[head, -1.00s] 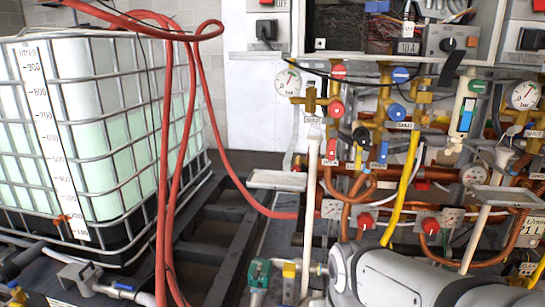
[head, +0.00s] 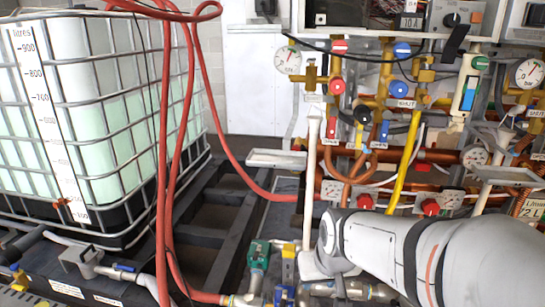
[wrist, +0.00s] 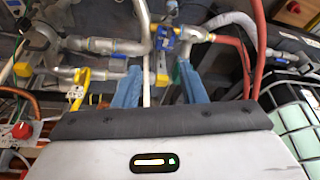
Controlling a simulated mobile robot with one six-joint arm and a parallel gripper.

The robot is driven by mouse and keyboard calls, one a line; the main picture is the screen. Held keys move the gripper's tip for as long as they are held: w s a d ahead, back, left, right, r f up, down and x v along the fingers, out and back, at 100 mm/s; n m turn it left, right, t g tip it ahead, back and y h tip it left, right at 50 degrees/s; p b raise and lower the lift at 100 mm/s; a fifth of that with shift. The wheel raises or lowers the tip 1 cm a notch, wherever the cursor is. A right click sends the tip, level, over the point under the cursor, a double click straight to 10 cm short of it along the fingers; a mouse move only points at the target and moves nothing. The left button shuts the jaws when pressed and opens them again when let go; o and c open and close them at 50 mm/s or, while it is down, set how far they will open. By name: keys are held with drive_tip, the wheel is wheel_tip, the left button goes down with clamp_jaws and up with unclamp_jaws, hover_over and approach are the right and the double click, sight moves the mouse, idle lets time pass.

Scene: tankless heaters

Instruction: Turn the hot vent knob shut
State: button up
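Several round valve knobs sit on the pipework in the head view. They include an upper red knob (head: 338,46), a lower red knob (head: 336,86) and a blue knob (head: 401,88). Their small labels are too blurred to tell which is the hot vent knob. My gripper (wrist: 158,84) shows in the wrist view with two blue fingers spread apart and nothing held between them. It points at low pipes and valves, apart from those knobs. In the head view my arm lies at the lower right, and the fingers cannot be made out there.
A caged white tank (head: 100,130) stands at the left. Red hoses (head: 165,150) hang in front of it. A green valve (head: 258,255) and a yellow valve (head: 288,262) sit low near my arm. A yellow pipe (head: 405,160) and pressure gauges crowd the right.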

drive_tip(key=w+a+r+t+b, duration=0.15)
drive_tip(key=w+t, duration=0.25)
drive_tip(key=w, duration=0.6)
drive_tip(key=w+a+t+b, duration=0.15)
drive_tip(key=w+t, duration=0.25)
drive_tip(key=w, duration=0.6)
drive_tip(key=m+t+h+b, duration=0.3)
drive_tip(key=t+h+b, duration=0.3)
drive_tip(key=t, duration=0.4)
approach(296, 149)
drive_tip(key=w, duration=0.2)
drive_tip(key=b+x, duration=0.1)
drive_tip(key=x, duration=0.6)
drive_tip(key=shift+d, duration=0.2)
drive_tip(key=shift+s+r, duration=0.1)
drive_tip(key=shift+c, duration=0.3)
drive_tip(key=c, duration=0.6)
